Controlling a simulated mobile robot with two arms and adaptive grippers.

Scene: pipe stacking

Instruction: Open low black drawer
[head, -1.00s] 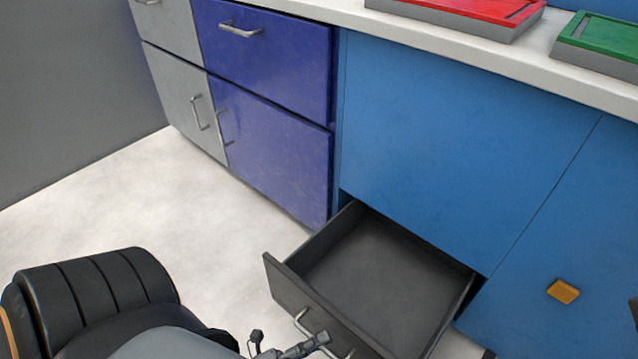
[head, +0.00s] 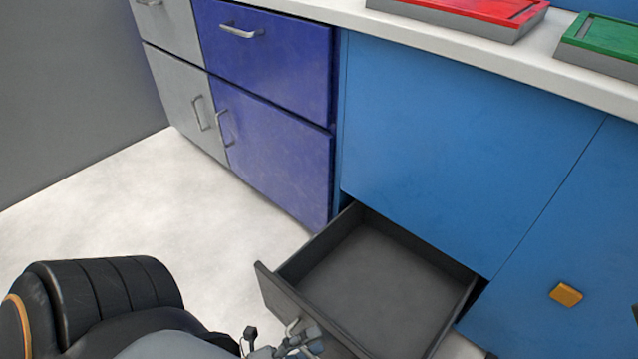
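The low black drawer (head: 375,279) stands pulled out from under the blue cabinet front, and its empty inside shows. Its silver handle (head: 292,326) is on the drawer's front face, partly covered by my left gripper. My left gripper (head: 314,340) is at the bottom of the head view, against or very close to the handle. Whether its fingers are closed around the handle cannot be told. My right gripper does not show clearly; only a small dark part is at the right edge.
Blue cabinet panels (head: 450,150) rise above the drawer, with an orange knob (head: 566,294) at right. Dark blue cabinets (head: 270,140) and grey ones stand left. A red tray (head: 480,12) and a green tray (head: 605,40) are on the white counter. The floor at left is clear.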

